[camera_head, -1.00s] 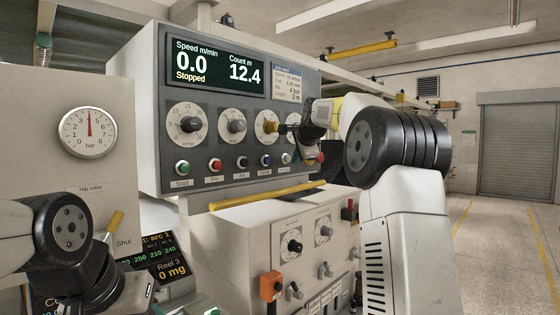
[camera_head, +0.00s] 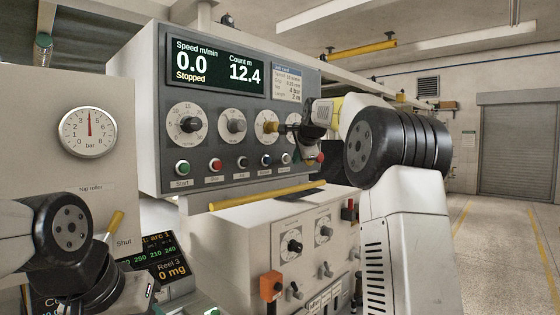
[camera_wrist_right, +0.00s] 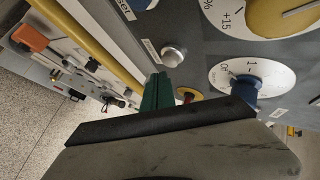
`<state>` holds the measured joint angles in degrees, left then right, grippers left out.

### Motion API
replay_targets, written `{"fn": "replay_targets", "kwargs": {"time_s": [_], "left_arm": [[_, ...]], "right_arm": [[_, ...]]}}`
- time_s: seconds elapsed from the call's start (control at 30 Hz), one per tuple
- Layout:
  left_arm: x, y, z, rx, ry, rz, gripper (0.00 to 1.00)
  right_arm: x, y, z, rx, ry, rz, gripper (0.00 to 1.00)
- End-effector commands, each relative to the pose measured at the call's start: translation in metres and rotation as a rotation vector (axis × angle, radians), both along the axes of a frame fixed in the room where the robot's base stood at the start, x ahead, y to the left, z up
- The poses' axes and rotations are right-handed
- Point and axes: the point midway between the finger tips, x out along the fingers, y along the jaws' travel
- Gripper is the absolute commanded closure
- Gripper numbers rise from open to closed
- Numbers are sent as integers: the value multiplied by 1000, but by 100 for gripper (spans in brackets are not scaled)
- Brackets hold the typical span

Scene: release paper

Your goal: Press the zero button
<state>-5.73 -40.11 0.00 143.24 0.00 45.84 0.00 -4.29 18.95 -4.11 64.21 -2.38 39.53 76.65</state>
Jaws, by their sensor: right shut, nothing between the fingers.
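The control panel (camera_head: 225,180) has a row of small round buttons under its dials. A pale grey button (camera_head: 285,159) ends the row on the right; I take it as the zero button, though its label is too small to read. In the right wrist view a silver button (camera_wrist_right: 173,54) stands out from the panel, unpressed as far as I can see. My right gripper (camera_head: 303,147) is shut and empty, close in front of the panel at this button's right. Its green fingertips (camera_wrist_right: 157,92) appear just below the button, seemingly apart from it.
The display (camera_head: 215,67) reads count 12.4, speed 0.0, Stopped. A red stop button (camera_head: 320,158) and a blue knob (camera_wrist_right: 245,87) are close to my right gripper. A yellow rail (camera_head: 268,196) runs below the panel.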

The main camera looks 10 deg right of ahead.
Motion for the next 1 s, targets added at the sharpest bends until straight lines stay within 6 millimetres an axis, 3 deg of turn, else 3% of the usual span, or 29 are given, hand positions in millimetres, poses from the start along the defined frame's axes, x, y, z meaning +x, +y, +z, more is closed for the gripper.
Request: {"fn": "replay_targets", "kwargs": {"time_s": [1.0], "left_arm": [[0,0,0,0,0,0,64]], "right_arm": [[7,5,0,0,1,0,100]]}}
